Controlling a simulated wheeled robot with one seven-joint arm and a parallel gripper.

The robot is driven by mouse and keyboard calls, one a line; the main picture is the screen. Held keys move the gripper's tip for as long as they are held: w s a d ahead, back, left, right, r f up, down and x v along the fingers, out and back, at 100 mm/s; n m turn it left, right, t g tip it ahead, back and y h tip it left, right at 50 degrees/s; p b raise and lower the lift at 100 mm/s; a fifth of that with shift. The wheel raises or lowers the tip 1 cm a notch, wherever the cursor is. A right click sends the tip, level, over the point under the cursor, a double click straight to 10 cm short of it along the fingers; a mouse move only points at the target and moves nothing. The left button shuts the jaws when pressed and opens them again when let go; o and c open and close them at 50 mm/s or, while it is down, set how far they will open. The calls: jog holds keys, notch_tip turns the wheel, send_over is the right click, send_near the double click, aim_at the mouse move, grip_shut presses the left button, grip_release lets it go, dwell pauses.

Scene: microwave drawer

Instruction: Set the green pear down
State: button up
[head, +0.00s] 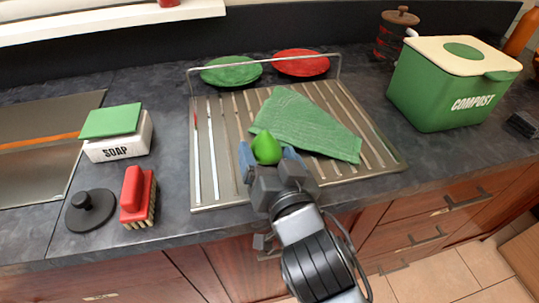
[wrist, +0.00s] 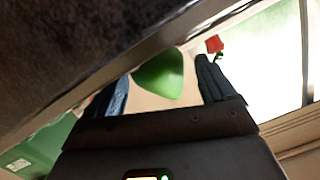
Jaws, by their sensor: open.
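The green pear (head: 266,148) is at the front middle of the metal drying rack (head: 222,203), just in front of the green cloth (head: 300,123). My gripper (head: 268,158) is at the rack's front edge with its fingers on either side of the pear. In the wrist view the pear (wrist: 160,76) shows between the two spread fingers of my gripper (wrist: 162,88), with gaps beside it. The fingers are open. Whether the pear's underside touches the rack is hidden.
Green (head: 231,71) and red (head: 301,64) plates stand at the rack's back. A green compost bin (head: 437,88) is at right. A soap box (head: 118,145), red brush (head: 138,195) and black lid (head: 91,210) are at left. The rack's left slats are clear.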

jog(key=shift+d+r, duration=0.1)
jog(key=shift+s+d, duration=0.15)
jog(key=shift+s, duration=0.15)
jog(key=b+v, duration=0.1)
jog(key=v, duration=1)
jog(key=shift+s+b, duration=0.2)
jog(key=shift+b, duration=0.2)
jog(key=s+d+f+n, duration=0.1)
jog(key=s+d+f, duration=0.4)
jog(key=d, duration=0.2)
jog(key=s+d+h, duration=0.2)
jog(key=s+d, duration=0.4)
jog(key=s, duration=0.4)
jog(key=s+d+h, duration=0.3)
jog(key=s+d, duration=0.3)
jog(key=s, duration=0.4)
jog(key=shift+s+d+f+m+g, duration=0.2)
jog(key=shift+s+f+m+g, duration=0.1)
jog(key=shift+s+g, duration=0.1)
